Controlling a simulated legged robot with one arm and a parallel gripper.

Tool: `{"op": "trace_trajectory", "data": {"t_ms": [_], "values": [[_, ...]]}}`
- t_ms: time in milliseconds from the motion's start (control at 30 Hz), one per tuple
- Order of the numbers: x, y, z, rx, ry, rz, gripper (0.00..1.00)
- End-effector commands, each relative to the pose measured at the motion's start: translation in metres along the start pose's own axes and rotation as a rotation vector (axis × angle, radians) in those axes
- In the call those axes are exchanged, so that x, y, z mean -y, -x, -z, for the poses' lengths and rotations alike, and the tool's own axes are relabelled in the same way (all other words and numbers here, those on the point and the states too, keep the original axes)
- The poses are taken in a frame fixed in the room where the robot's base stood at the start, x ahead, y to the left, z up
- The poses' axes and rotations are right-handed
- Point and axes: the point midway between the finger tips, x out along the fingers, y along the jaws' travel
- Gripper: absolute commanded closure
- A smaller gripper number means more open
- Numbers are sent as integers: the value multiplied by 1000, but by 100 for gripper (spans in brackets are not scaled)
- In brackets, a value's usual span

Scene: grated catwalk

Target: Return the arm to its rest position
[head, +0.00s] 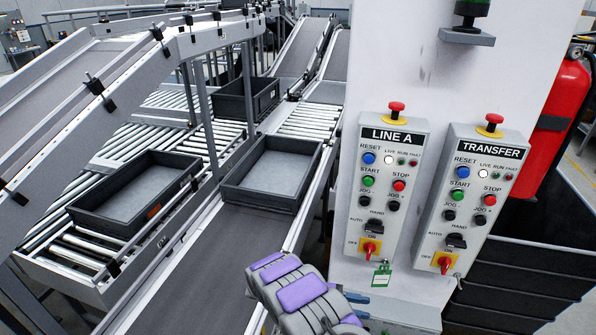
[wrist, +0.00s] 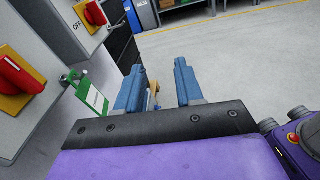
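My arm, with grey and purple links, reaches in from the bottom of the head view. My gripper (head: 357,306) is low in front of the white column, below the LINE A panel (head: 388,185). In the wrist view its two blue fingers (wrist: 159,88) stand apart with a gap between them, and I see nothing held. A green-and-white tag (head: 381,273) hangs under the LINE A panel. The tag also shows in the wrist view (wrist: 92,98), left of the fingers, close to the red rotary switches.
The TRANSFER panel (head: 470,195) is right of LINE A. A red fire extinguisher (head: 562,110) and dark stacked bins (head: 520,275) stand at the right. Conveyors with grey trays (head: 272,172) fill the left. Open floor (wrist: 240,65) shows beyond the fingers.

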Motion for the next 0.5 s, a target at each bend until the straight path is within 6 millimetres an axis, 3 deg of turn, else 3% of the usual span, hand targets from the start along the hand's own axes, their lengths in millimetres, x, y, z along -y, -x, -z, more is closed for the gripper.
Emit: {"op": "trace_trajectory", "data": {"t_ms": [167, 500], "values": [[3, -14, -50, -64, -82, 98, 63], [36, -39, -133, -204, -241, 302, 63]]}}
